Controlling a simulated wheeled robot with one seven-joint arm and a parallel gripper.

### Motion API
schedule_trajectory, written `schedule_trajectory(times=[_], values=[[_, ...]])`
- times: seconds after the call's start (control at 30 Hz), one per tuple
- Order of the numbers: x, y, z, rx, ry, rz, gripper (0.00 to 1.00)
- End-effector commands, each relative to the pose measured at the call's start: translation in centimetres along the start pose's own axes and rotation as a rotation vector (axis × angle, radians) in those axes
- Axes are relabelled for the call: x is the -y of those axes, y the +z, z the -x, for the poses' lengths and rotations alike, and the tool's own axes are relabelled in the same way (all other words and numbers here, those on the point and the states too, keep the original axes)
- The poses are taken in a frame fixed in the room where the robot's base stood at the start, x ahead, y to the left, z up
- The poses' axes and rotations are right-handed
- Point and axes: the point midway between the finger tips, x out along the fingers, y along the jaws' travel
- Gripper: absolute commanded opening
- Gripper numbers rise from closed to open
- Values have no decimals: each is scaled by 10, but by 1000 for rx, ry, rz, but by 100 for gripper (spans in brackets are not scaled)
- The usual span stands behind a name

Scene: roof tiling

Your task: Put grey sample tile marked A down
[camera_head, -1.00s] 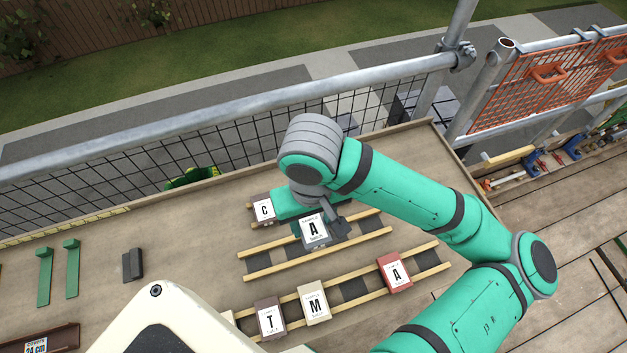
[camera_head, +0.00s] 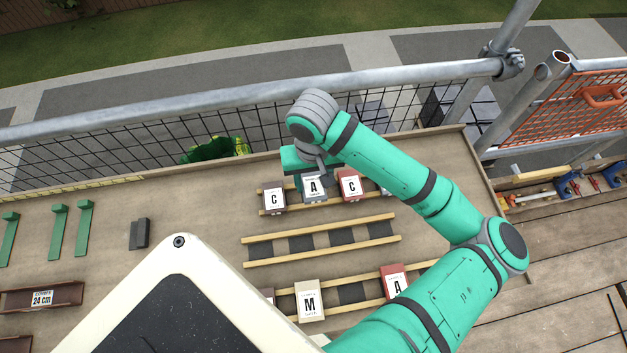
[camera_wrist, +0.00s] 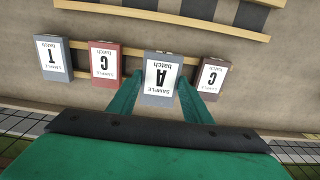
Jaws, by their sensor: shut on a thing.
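The grey sample tile marked A (camera_head: 313,188) is upright in letter in the head view and held by my gripper (camera_head: 309,176) at the back rack (camera_head: 333,202). It sits between a mauve-grey tile marked C (camera_head: 273,199) and a red tile marked C (camera_head: 350,185). In the wrist view my gripper (camera_wrist: 158,92) has a green finger on each side of the grey tile A (camera_wrist: 161,79). The tile looks slightly nearer the camera than its neighbours; whether it touches the rack I cannot tell.
A grey tile marked T (camera_wrist: 53,59) stands past the red C, mostly hidden by my arm in the head view. The middle rack (camera_head: 321,240) is empty. The front rack holds a cream M tile (camera_head: 310,301) and a red A tile (camera_head: 395,281). Mesh railing (camera_head: 250,133) runs behind.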

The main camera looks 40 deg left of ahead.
Motion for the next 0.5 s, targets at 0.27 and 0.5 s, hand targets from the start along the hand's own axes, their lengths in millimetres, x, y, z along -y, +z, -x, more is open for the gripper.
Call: schedule_trajectory(times=[0.27,0.5], values=[[0,-5,-29,2,-1,-6,19],[0,-5,-40,0,0,-3,19]])
